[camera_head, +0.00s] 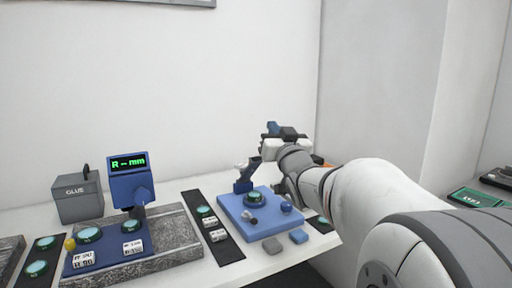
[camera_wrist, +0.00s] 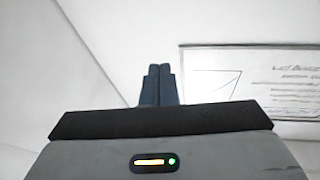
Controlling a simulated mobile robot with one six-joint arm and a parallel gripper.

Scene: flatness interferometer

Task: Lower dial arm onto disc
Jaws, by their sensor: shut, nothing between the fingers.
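A blue gauge with a green readout "R -- mm" (camera_head: 129,164) stands on a grey granite block (camera_head: 185,240); its short stem hangs near a teal disc (camera_head: 131,226). Another teal disc (camera_head: 89,234) lies at the left of its blue plate. A light blue plate (camera_head: 262,230) to the right carries a dark blue arm (camera_head: 246,178), raised and tilted, and a teal disc (camera_head: 254,197). I cannot tell for sure which is the dial arm. My gripper (camera_head: 271,128) is raised above and behind the light blue plate, touching nothing; in the wrist view its fingers (camera_wrist: 160,85) are shut and empty.
A black strip (camera_head: 213,228) with discs and labels lies between the two stations. A wall sheet (camera_wrist: 250,80) shows in the wrist view.

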